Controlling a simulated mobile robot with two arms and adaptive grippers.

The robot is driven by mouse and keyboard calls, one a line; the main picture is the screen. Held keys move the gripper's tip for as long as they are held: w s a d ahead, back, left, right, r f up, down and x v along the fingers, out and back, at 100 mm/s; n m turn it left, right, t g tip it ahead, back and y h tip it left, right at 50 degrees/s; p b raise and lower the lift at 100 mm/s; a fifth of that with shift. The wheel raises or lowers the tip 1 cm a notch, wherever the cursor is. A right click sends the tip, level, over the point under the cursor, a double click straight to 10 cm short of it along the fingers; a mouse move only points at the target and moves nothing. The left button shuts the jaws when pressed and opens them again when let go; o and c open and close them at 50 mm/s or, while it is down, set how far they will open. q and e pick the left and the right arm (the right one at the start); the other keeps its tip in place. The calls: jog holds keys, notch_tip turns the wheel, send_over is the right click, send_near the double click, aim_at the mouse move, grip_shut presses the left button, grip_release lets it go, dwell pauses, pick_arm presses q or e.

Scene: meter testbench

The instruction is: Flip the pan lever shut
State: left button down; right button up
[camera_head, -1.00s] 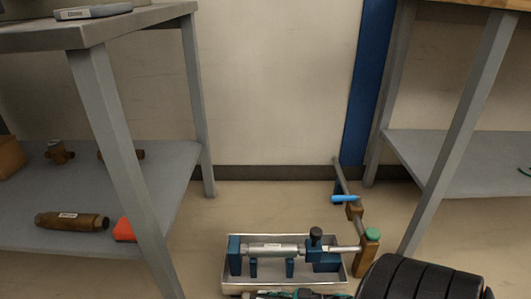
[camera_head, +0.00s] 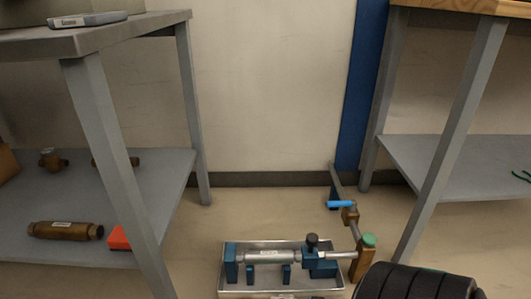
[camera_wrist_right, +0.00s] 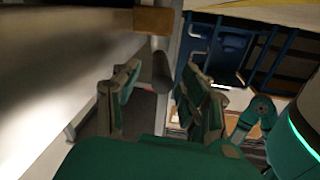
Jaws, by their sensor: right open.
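A blue lever handle (camera_head: 341,203) sits on a brown valve (camera_head: 350,215) in the pipe run behind the metal pan (camera_head: 230,290) in the head view. The handle lies roughly crosswise to the pipe. The pan holds a bench meter assembly (camera_head: 270,257) with blue supports, a silver body and a dark knob. My right gripper (camera_wrist_right: 160,103) shows in the right wrist view with its fingers apart. A dark grey rod (camera_wrist_right: 161,72) shows beyond the gap between them; I see no contact. My left gripper is not in view.
A grey bench stands left, its lower shelf (camera_head: 75,255) holding a brown cylinder (camera_head: 65,231) and a red block (camera_head: 119,238). Another bench (camera_head: 465,120) stands right. A brown post with a green cap (camera_head: 368,240) stands at the pan's right.

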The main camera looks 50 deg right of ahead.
jog(key=v, duration=0.7)
jog(key=shift+s+d, duration=0.2)
jog(key=shift+s, duration=0.1)
jog(key=shift+a, duration=0.15)
